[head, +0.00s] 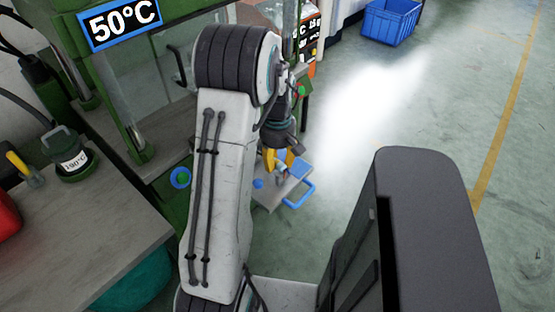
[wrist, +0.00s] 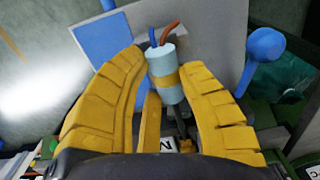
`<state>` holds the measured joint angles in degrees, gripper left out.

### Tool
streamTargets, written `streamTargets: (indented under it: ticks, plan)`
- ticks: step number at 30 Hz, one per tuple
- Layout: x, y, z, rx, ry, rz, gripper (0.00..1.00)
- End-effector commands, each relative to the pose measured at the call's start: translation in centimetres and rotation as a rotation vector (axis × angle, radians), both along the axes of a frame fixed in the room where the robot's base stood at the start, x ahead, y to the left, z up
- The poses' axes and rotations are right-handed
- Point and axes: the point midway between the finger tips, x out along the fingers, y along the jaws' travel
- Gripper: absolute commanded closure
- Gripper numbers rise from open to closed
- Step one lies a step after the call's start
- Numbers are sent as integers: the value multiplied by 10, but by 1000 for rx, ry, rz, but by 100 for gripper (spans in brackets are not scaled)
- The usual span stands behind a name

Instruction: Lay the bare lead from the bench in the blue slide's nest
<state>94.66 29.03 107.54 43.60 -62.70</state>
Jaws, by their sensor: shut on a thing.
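The lead (wrist: 162,62) is a pale blue cylinder with a yellow band and a blue and a brown wire at its far end. My gripper (wrist: 164,68) has its yellow fingers shut on it from both sides. In the wrist view the grey plate (wrist: 205,22) and a blue block (wrist: 104,42) lie beyond the lead. I cannot tell whether the lead touches them. The nest itself is not clear.
A blue ball knob (wrist: 265,46) stands beside the plate. The green press (head: 140,150) with a 50°C sign is at the left. The bench (head: 100,222) carries a 190°C pot (head: 68,155) and a red object (head: 6,215). A blue crate (head: 391,20) stands far back; the floor at right is clear.

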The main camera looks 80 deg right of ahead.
Motion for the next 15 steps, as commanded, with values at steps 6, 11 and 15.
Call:
streamTargets:
  ticks: [6,11,15]
  plan:
    - [0,1,-1,2,0,0,56]
    - [0,1,-1,2,0,0,41]
    - [0,1,-1,2,0,0,41]
